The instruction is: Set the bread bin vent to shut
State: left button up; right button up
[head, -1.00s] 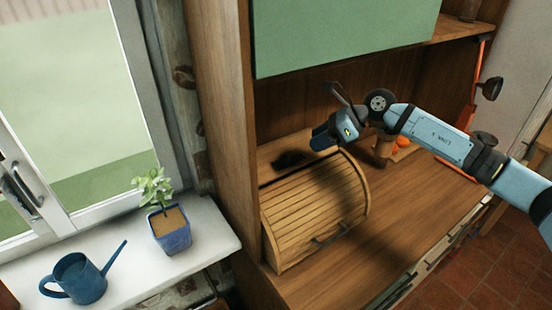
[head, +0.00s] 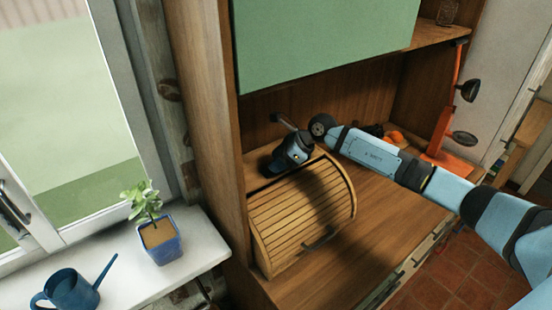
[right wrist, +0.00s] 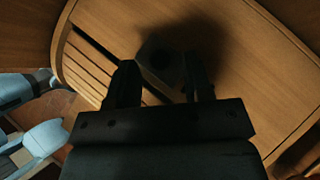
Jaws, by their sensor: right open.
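The wooden bread bin (head: 305,212) with a slatted roll front stands at the left end of the cabinet's shelf; its flat top (right wrist: 245,60) also shows in the right wrist view. A dark, blocky vent knob (right wrist: 162,62) sits on that top, in shadow; its setting cannot be read. My right gripper (head: 277,168) points down at the bin top in the head view. In the right wrist view its open fingers (right wrist: 160,82) stand on either side of the knob; whether they touch it cannot be told. In the head view the gripper hides the knob. My left gripper is not in view.
A green cabinet door (head: 325,40) hangs above the bin. An orange stand (head: 446,130) and orange items (head: 396,137) are farther right. A potted plant (head: 158,235) and a blue watering can (head: 72,292) stand on the windowsill.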

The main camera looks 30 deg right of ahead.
jog(key=shift+w+a+f, duration=0.2)
jog(key=shift+a+f, duration=0.05)
jog(key=shift+f, duration=0.05)
jog(key=shift+c, duration=0.4)
grip_shut()
jog(key=d, duration=0.1)
jog(key=d+b, duration=0.2)
jog(key=d, duration=0.1)
jog(key=shift+w+f, duration=0.2)
jog(key=shift+w, duration=0.05)
jog(key=shift+d+r+b, duration=0.15)
jog(key=shift+d+b, duration=0.15)
jog(key=shift+b, duration=0.05)
jog(key=shift+r, duration=0.15)
jog(key=shift+w, duration=0.1)
jog(key=shift+o, duration=0.4)
grip_release()
jog(key=shift+d, duration=0.1)
